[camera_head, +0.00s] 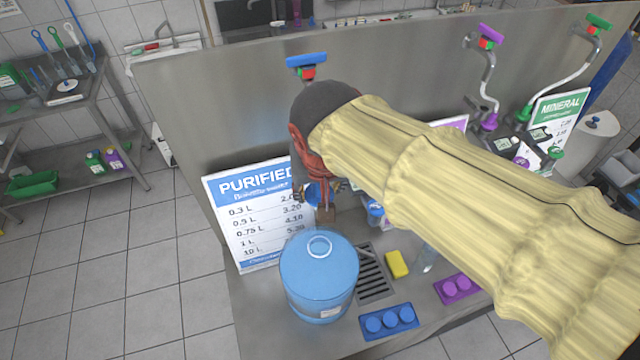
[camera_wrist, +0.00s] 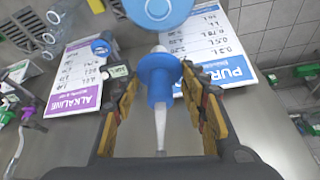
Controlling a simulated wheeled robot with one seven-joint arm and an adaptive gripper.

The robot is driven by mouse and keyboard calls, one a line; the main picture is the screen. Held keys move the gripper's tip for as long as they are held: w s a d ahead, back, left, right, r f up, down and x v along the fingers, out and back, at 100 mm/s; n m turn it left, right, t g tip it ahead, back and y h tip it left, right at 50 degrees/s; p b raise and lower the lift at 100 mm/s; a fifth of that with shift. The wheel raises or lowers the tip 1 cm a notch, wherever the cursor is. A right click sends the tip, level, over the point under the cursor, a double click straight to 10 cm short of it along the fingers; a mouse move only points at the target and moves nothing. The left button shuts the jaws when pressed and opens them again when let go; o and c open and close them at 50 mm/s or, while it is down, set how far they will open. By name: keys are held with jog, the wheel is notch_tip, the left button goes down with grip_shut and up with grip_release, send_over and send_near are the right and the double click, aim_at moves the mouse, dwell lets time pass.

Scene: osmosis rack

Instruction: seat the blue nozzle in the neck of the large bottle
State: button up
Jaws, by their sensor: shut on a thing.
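The large bottle (camera_head: 319,280) is translucent blue and stands upright on the counter in the head view. Its neck, a pale ring (camera_head: 319,246), faces up and looks empty. In the wrist view, the blue round shape with a pale ring at the top edge looks like the bottle (camera_wrist: 157,20), partly cut off. My gripper (camera_head: 324,212) is behind and above the bottle in the head view, apart from it. In the wrist view my gripper (camera_wrist: 160,100) is shut on the blue nozzle (camera_wrist: 159,70), whose pale stem points back toward the palm. In the head view the nozzle is mostly hidden by the fingers.
The PURIFIED sign (camera_head: 250,210) leans on the steel panel (camera_head: 180,100) behind the bottle. A drain grate (camera_head: 373,270), a yellow sponge (camera_head: 397,264), a blue cap tray (camera_head: 390,322) and a purple cap tray (camera_head: 457,288) lie right of the bottle. My arm covers much of the counter.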

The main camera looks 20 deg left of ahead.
jog(key=shift+f, duration=0.2)
notch_tip(320, 180, down, 16)
jog(key=b, duration=1.2)
jog(key=shift+r, duration=0.25)
dwell(2.4)
dwell(0.4)
jog(key=shift+f+b, duration=0.3)
jog(key=shift+f, duration=0.15)
dwell(0.3)
jog(key=shift+f+b, duration=0.8)
jog(key=shift+f, duration=0.15)
jog(key=shift+f, duration=0.1)
jog(key=shift+f+b, duration=0.35)
jog(key=shift+b, duration=0.05)
